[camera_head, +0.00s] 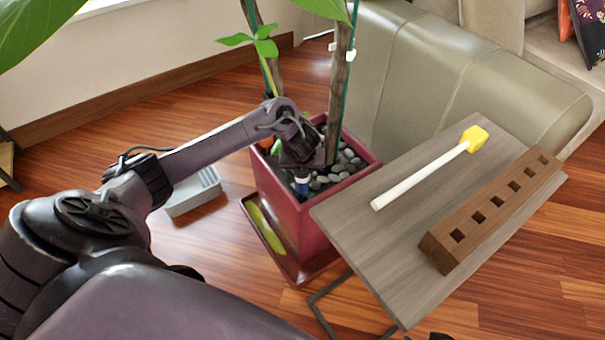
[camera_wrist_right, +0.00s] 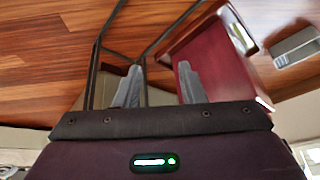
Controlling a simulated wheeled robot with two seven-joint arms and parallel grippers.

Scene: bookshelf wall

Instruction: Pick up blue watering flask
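A small blue object with a white part (camera_head: 302,187), which looks like the blue watering flask, shows just below my left gripper (camera_head: 301,172) at the near edge of the red planter (camera_head: 280,205). Most of it is hidden by the gripper. My left gripper points down over the grey stones in the planter. Its fingers are too hidden to tell whether they are closed on the flask. My right gripper (camera_wrist_right: 158,82) is open and empty in the right wrist view, with nothing between its fingers. The flask does not show clearly in that view.
A grey side table (camera_head: 395,255) stands right of the planter, holding a white stick with a yellow head (camera_head: 425,172) and a brown block with square holes (camera_head: 490,215). Plant stems (camera_head: 338,90) rise beside my left gripper. A grey-green couch (camera_head: 450,75) stands behind.

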